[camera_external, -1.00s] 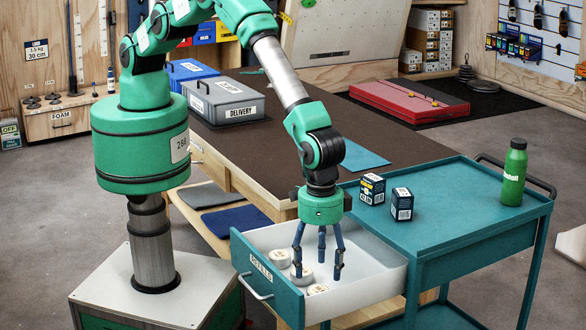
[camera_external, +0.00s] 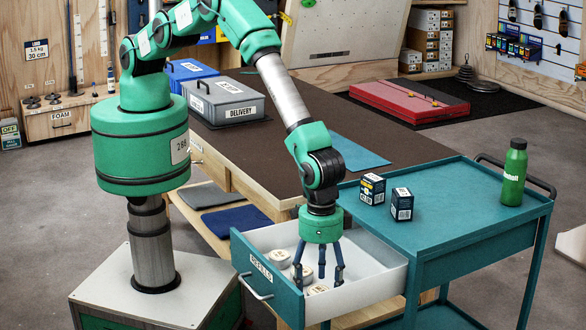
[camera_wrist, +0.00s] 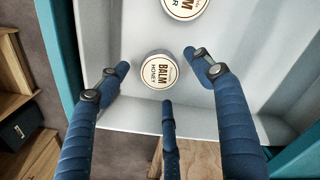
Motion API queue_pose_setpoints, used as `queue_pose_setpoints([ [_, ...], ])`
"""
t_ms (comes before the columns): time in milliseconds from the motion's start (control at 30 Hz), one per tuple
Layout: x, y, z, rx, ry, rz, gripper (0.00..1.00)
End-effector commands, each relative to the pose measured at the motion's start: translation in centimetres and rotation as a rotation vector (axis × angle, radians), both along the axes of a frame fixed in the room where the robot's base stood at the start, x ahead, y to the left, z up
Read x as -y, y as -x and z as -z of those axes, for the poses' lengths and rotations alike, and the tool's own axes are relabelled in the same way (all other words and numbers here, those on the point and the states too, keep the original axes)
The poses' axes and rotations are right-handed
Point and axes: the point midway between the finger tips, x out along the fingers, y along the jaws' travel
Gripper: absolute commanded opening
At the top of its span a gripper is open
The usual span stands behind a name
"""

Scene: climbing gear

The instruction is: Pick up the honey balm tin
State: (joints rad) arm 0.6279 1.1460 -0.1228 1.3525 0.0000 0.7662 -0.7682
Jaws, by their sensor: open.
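The honey balm tin (camera_wrist: 158,72) is a round tin with a cream lid reading BALM HONEY. In the wrist view it lies flat on the white drawer floor, near a drawer wall. My gripper (camera_wrist: 160,76) is open around its outline, with one blue finger to the left, one to the right and one below. No finger clearly touches it. In the external view my gripper (camera_external: 320,278) points down inside the drawer among several small tins (camera_external: 279,258). Their lids are too small to read there, and fingers partly cover some.
Another balm tin (camera_wrist: 186,7) lies further up in the wrist view. The open drawer (camera_external: 375,268) has raised walls around my fingers. On the teal cart top (camera_external: 440,213) stand two small boxes (camera_external: 372,189) and a green bottle (camera_external: 514,172). A brown workbench (camera_external: 300,150) is behind.

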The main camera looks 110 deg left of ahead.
Motion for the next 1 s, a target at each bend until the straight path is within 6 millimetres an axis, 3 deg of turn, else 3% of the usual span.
queue_pose_setpoints([
  [267, 0.0, 0.0, 2.2, 0.001, 0.001, 0.0, 0.66],
  [833, 0.0, 0.0, 2.3, 0.0, 0.0, 0.0, 0.66],
  [867, 0.0, 0.0, 2.3, 0.0, 0.0, 0.0, 0.64],
  [1000, 0.0, 0.0, 2.3, 0.0, 0.0, 0.0, 0.36],
])
